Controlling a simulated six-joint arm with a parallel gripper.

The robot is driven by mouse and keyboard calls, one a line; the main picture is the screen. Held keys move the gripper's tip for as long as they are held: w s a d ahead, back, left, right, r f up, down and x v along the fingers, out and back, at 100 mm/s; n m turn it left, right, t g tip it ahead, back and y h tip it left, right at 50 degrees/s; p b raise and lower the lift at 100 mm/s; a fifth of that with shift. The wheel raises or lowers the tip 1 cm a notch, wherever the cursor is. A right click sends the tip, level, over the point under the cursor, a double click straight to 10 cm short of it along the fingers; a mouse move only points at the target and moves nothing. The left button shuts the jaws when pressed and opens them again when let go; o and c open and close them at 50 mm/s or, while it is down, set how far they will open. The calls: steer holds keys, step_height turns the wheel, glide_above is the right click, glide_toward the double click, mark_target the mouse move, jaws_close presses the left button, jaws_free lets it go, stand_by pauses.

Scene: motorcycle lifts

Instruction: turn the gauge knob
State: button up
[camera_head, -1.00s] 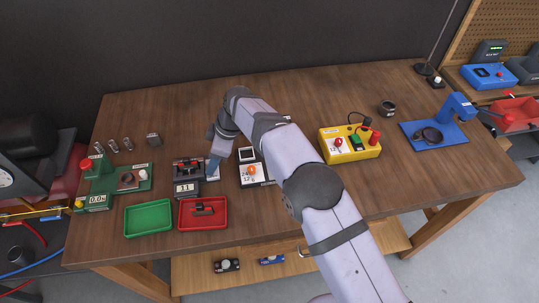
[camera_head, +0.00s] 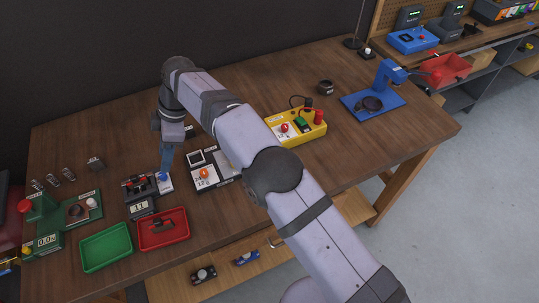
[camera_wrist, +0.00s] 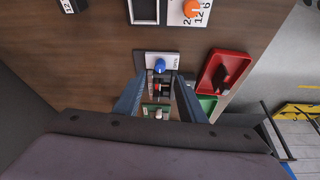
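A blue knob (camera_head: 163,176) sits on a small white plate at the right side of a dark device with an "11" display (camera_head: 140,208). The knob also shows in the wrist view (camera_wrist: 160,66), on its labelled plate (camera_wrist: 172,59). My gripper (camera_head: 166,165) points down just over this knob. In the wrist view my gripper (camera_wrist: 158,80) has its two blue fingers spread, with the knob showing between and just beyond the tips. Contact cannot be told. An orange knob (camera_head: 204,173) sits on a white dial plate to the right; it also shows in the wrist view (camera_wrist: 192,8).
A red tray (camera_head: 184,238) holding a dark part and a green tray (camera_head: 104,262) lie in front. A green device (camera_head: 50,225) stands left. A yellow box (camera_head: 311,135) and a blue stand (camera_head: 386,80) are farther right.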

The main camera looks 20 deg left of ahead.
steer(key=s+a+m+g+y, duration=0.15)
steer(key=s+m+g, duration=0.55)
steer(key=m, duration=1.8)
steer(key=m+t+y+b, duration=0.1)
steer(key=m+y+b, duration=0.5)
steer(key=m+b, duration=0.5)
glide_toward(163, 177)
steer(key=shift+w+a+f, duration=0.2)
steer(key=shift+a+f, duration=0.05)
steer(key=shift+a, duration=0.3)
steer(key=p+x, duration=0.3)
steer(key=x, duration=0.4)
steer(key=shift+s+a+p, duration=0.25)
steer(key=shift+p, duration=0.05)
steer(key=shift+w+a+n+h, duration=0.1)
steer(key=shift+w+n+h, duration=0.05)
steer(key=shift+n+h, duration=0.25)
steer(key=shift+g+b, duration=0.3)
steer(key=shift+b, duration=0.05)
